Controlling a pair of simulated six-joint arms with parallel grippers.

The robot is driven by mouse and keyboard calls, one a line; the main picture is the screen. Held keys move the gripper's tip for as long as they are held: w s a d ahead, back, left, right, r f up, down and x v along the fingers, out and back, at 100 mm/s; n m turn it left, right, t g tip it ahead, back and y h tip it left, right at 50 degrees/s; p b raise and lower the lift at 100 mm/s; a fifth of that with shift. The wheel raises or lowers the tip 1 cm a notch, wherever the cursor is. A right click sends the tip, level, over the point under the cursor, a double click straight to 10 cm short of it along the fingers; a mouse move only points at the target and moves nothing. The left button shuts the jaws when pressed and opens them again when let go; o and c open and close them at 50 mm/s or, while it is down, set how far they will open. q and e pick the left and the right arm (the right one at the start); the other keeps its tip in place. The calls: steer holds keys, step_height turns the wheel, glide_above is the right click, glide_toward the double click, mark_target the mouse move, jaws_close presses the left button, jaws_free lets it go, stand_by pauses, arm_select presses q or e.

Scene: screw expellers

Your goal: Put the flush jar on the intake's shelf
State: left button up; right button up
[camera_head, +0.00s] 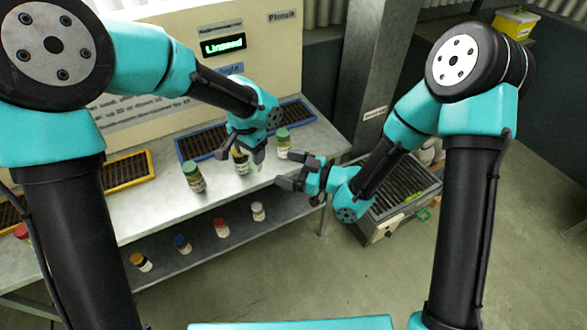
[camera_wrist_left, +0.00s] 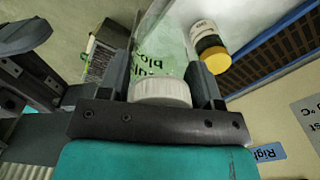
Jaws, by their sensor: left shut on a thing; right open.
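My left gripper (camera_head: 245,150) is shut on a jar (camera_head: 242,165) with a pale label, at the counter in front of the blue-framed grate. In the left wrist view a white round lid (camera_wrist_left: 162,92) sits between the fingers. I cannot tell whether the jar touches the counter, and no readable label shows which jar is the flush jar. A green-lidded jar (camera_head: 194,178) stands to its left and another (camera_head: 283,143) to its right. My right gripper (camera_head: 300,172) is open and empty beside the counter's right front edge. Below is a lower shelf (camera_head: 195,250).
On the lower shelf stand jars with yellow (camera_head: 141,261), blue (camera_head: 182,244), red (camera_head: 221,227) and white (camera_head: 258,211) lids. A grated metal bin (camera_head: 400,200) stands right of the counter. The panel behind has a lit sign (camera_head: 223,45) reading "Linseed".

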steer(key=x, duration=1)
steer(key=shift+w+a, duration=0.1)
steer(key=shift+a, duration=0.2)
steer(key=shift+c, duration=0.5)
steer(key=c, duration=1.1)
steer(key=o, duration=1.2)
steer(key=shift+d, duration=0.2)
steer(key=v, duration=1.1)
steer(key=shift+d, duration=0.3)
